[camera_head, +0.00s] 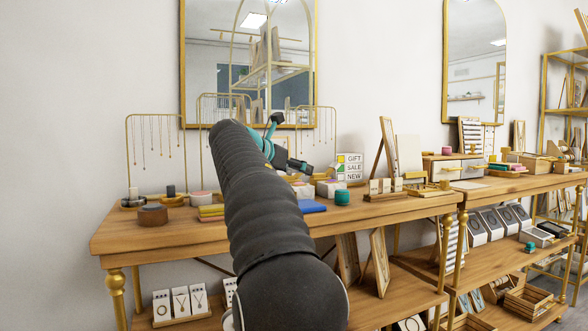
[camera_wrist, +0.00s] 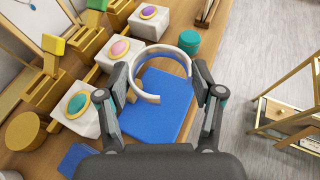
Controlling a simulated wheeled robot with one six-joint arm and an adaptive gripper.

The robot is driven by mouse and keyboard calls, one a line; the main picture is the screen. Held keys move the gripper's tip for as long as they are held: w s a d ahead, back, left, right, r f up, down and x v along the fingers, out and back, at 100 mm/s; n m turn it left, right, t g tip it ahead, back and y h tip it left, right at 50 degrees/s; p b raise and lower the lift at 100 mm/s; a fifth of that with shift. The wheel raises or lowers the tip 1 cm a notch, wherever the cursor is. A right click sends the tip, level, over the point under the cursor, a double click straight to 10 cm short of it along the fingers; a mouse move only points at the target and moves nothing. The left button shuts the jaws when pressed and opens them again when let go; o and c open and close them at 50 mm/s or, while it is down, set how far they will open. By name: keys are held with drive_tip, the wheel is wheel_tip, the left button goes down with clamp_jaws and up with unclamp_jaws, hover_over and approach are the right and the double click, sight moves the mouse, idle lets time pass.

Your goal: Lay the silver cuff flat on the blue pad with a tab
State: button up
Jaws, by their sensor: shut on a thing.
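The silver cuff (camera_wrist: 141,93), an open ring, sits between the two fingers of my gripper (camera_wrist: 160,76) in the wrist view. My gripper is shut on it, with a finger at each side. The blue pad (camera_wrist: 165,112) lies below the cuff on the wooden table, and the cuff covers part of its far end. A smaller blue piece (camera_wrist: 74,158) shows at the lower left; I cannot tell whether it is a tab or a separate pad. In the head view the blue pad (camera_head: 312,207) shows right of my arm, which hides much of the table; the cuff cannot be made out there.
White boxes with coloured oval tops (camera_wrist: 78,106) stand left of the pad. A teal round jar (camera_wrist: 189,41) stands just beyond it, also seen in the head view (camera_head: 342,197). A wooden round block (camera_wrist: 24,131) is at left. The table edge lies right of the pad.

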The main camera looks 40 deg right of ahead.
drive_tip(key=shift+a, duration=0.2)
drive_tip(key=shift+f+b, duration=1.45)
drive_tip(key=shift+f, duration=1.05)
drive_tip(key=shift+f+p, duration=0.8)
drive_tip(key=shift+f, duration=0.7)
idle(1.5)
drive_tip(key=o, duration=1.2)
drive_tip(key=v, duration=1.1)
drive_tip(key=shift+a, duration=0.1)
drive_tip(key=shift+a+r, duration=0.15)
drive_tip(key=shift+a, duration=0.2)
